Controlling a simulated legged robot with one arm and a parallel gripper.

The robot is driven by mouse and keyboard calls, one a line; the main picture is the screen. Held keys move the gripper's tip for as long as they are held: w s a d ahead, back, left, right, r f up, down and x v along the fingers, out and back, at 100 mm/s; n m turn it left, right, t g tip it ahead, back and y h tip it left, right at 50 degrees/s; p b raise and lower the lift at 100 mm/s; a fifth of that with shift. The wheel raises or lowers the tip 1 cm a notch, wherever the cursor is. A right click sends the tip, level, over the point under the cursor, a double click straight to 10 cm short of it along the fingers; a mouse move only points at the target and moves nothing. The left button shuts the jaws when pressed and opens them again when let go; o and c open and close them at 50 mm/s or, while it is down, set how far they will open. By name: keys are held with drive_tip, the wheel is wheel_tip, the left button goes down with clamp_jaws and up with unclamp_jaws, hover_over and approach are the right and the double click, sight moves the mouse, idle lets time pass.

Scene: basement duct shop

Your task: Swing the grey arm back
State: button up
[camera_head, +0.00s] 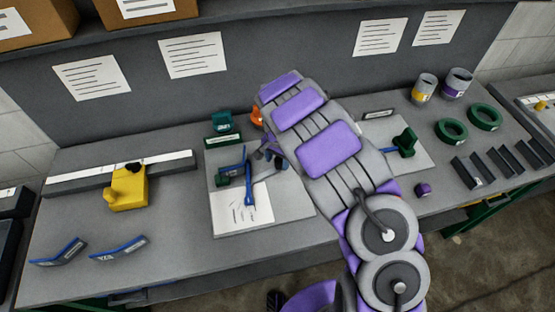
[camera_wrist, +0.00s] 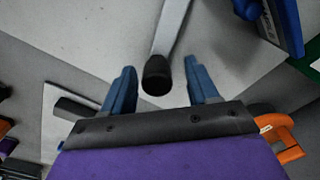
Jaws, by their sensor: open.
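In the wrist view the grey arm (camera_wrist: 172,30) comes down from the top edge and ends in a round black knob (camera_wrist: 157,76). My gripper (camera_wrist: 160,66) is open, with one blue finger on each side of the knob. Gaps show between the knob and both fingers. In the head view my gripper (camera_head: 270,155) is low over the grey plate (camera_head: 285,205) at the middle of the bench, partly hidden by my own arm. I cannot make out the grey arm clearly there.
A blue part (camera_wrist: 280,22) stands close by at the wrist view's upper right. An orange piece (camera_wrist: 285,138) is beside the gripper body. Green rings (camera_head: 485,117) and dark channels lie at right.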

drive_tip(key=shift+d, duration=0.2)
drive_tip(key=shift+c, duration=0.8)
drive_tip(key=shift+a, duration=0.1)
clamp_jaws()
